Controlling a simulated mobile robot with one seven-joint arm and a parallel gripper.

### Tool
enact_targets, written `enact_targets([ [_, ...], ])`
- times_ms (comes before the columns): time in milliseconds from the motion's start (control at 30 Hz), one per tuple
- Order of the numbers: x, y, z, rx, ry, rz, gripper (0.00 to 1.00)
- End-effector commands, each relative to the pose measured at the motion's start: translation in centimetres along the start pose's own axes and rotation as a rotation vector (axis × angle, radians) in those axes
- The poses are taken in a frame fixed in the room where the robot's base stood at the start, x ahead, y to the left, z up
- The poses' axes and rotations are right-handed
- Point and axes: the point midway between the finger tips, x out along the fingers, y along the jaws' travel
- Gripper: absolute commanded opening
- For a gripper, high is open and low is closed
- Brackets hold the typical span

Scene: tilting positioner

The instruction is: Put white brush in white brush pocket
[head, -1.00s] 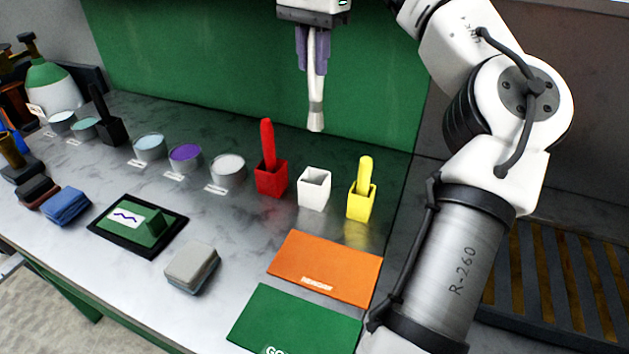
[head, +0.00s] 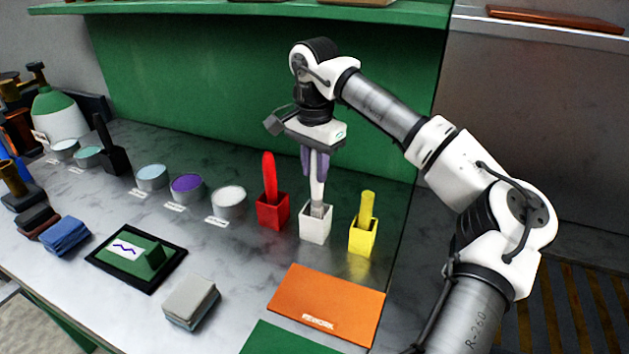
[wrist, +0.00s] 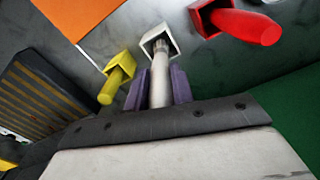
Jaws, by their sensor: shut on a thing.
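The white brush (head: 317,180) hangs upright, bristles down, in my gripper (head: 315,160). My gripper's purple fingers are shut on its handle. The white brush pocket (head: 316,226) is a small open-topped white box on the table, directly below. In the head view the brush's lower end is at the pocket's mouth and seems to be just inside it. In the wrist view the white brush (wrist: 159,78) runs between the fingers (wrist: 158,90) toward the opening of the white pocket (wrist: 172,38). How deep the tip sits is hidden.
A red pocket with a red brush (head: 272,208) stands close left, and a yellow pocket with a yellow brush (head: 363,236) close right. An orange mat (head: 328,305) lies in front. Several small cups, including a purple one (head: 188,187), stand farther left. A green wall is behind.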

Motion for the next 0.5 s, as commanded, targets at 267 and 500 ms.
enact_targets([
  [267, 3.4, 0.0, 0.1, -0.002, -0.003, 0.0, 0.01],
  [500, 4.2, 0.0, 0.0, -0.001, 0.0, -0.001, 0.01],
])
